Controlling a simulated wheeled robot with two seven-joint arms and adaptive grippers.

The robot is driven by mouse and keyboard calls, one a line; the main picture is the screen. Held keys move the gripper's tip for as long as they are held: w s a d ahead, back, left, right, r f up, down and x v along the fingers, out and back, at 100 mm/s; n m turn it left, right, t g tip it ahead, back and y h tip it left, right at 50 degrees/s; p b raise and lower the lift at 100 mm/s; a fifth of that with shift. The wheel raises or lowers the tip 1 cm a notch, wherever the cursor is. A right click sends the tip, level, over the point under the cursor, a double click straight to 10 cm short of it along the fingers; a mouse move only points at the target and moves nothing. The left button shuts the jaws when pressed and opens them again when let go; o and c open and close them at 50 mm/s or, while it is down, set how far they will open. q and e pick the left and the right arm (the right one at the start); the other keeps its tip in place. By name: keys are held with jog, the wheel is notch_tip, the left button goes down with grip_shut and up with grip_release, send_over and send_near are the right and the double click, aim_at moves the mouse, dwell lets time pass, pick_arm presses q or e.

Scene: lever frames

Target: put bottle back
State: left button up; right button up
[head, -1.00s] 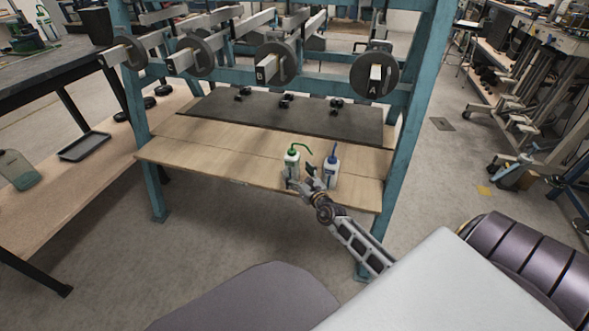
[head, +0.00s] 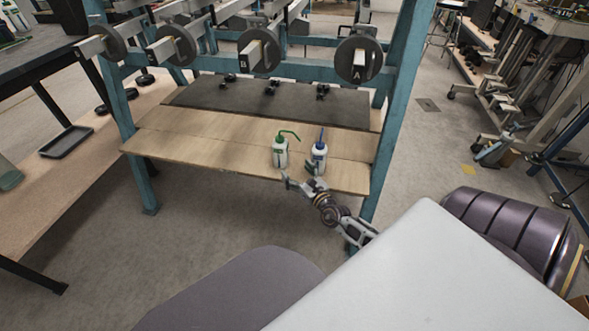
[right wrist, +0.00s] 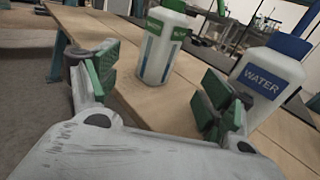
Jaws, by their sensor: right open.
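A white wash bottle with a green cap and bent green spout (head: 280,153) stands upright on the wooden shelf (head: 205,151), near its front edge. A white wash bottle with a blue cap (head: 319,157) stands upright just to its right. In the right wrist view the green-capped bottle (right wrist: 162,45) is ahead, beyond the fingertips, and the blue-labelled bottle (right wrist: 268,75), marked WATER, is beside the right finger. My right gripper (head: 299,179) is open and empty in front of the shelf edge; its green-padded fingers also show in the right wrist view (right wrist: 160,90). My left gripper is not in view.
A blue frame (head: 388,90) with weight discs on bars (head: 358,60) rises around the shelf. A dark mat (head: 270,103) lies behind the bottles. A bench at left holds a grey tray (head: 66,142). The shelf left of the bottles is clear.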

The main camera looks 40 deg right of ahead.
jog(key=shift+s, duration=0.15)
dwell(0.5)
jog(key=s+a+f+m+g+h, duration=0.1)
jog(key=s+a+f+m+g, duration=0.4)
jog(key=m, duration=0.9)
jog(key=s+a+f+m+g+h, duration=0.1)
jog(key=s+a+f+m+g, duration=0.3)
jog(key=s+m, duration=0.7)
jog(key=s+a+m+g+y, duration=0.2)
jog(key=a+m+y, duration=0.1)
jog(key=a, duration=0.5)
jog(key=s+a+r+m+g+y, duration=0.1)
jog(key=s+a+m+g+y, duration=0.1)
jog(key=a, duration=0.6)
jog(key=s+m+y, duration=0.1)
jog(key=m, duration=0.1)
jog(key=shift+m, duration=0.4)
